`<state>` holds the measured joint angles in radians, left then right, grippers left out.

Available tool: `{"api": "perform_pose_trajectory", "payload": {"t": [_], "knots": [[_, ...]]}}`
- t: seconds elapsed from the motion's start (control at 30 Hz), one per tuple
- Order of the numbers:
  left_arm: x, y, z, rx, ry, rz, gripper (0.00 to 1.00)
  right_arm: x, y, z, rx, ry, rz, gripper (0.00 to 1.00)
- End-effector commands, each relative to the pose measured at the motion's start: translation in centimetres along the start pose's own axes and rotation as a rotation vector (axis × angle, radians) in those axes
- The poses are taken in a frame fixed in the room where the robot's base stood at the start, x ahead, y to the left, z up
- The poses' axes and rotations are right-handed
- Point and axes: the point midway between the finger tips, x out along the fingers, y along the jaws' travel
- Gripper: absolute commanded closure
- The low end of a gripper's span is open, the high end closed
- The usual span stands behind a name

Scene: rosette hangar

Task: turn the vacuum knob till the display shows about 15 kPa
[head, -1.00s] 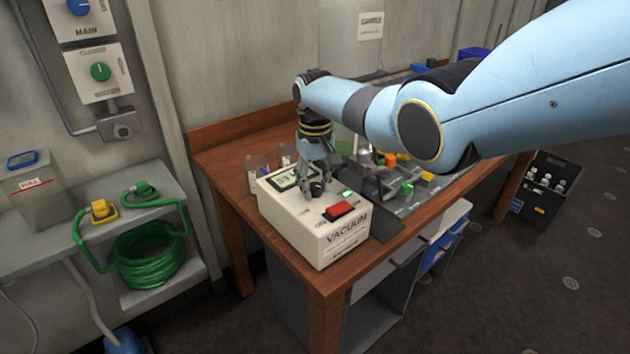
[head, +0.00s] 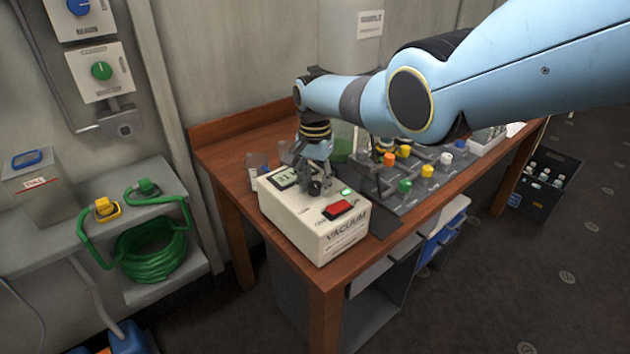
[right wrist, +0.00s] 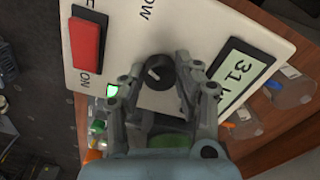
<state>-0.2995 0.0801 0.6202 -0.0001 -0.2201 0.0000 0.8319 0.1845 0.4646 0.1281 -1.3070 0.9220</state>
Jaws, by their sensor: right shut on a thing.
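The cream vacuum box (head: 318,231) stands on the near end of the wooden table. Its black knob (right wrist: 160,73) with a white pointer mark shows between my right gripper's fingers in the right wrist view. My right gripper (head: 318,188) reaches down onto the box top and is shut on the knob; its fingertips (right wrist: 159,66) lie on either side of it. The display (right wrist: 240,72) reads 31, with its last part cut off by a finger. The display (head: 283,178) is too small to read surely in the head view. My left gripper is not in view.
A red switch (head: 337,209) and a lit green lamp (head: 346,192) sit beside the knob. Clear jars (head: 257,164) stand behind the box. A grey board (head: 425,183) with coloured knobs lies to the right. The wooden table (head: 225,155) has bare room at back left.

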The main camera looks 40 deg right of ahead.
Motion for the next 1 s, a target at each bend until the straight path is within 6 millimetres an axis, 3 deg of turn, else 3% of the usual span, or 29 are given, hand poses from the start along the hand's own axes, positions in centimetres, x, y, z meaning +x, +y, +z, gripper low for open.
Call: {"api": "perform_pose_trajectory", "payload": {"t": [0.4, 0.87, 0.9, 1.0], "knots": [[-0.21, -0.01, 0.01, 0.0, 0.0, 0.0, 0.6, 0.07, 0.0, 0.1, 0.156, -0.002, 0.001, 1.0], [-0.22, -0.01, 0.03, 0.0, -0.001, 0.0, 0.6, 0.07, -0.02, 0.09, 0.169, -0.002, 0.0, 1.0], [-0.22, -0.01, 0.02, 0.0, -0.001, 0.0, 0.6, 0.07, -0.02, 0.09, 0.169, -0.001, 0.0, 0.67], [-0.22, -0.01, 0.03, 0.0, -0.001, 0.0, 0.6, 0.06, -0.02, 0.08, 0.169, -0.001, 0.0, 0.54]]}}
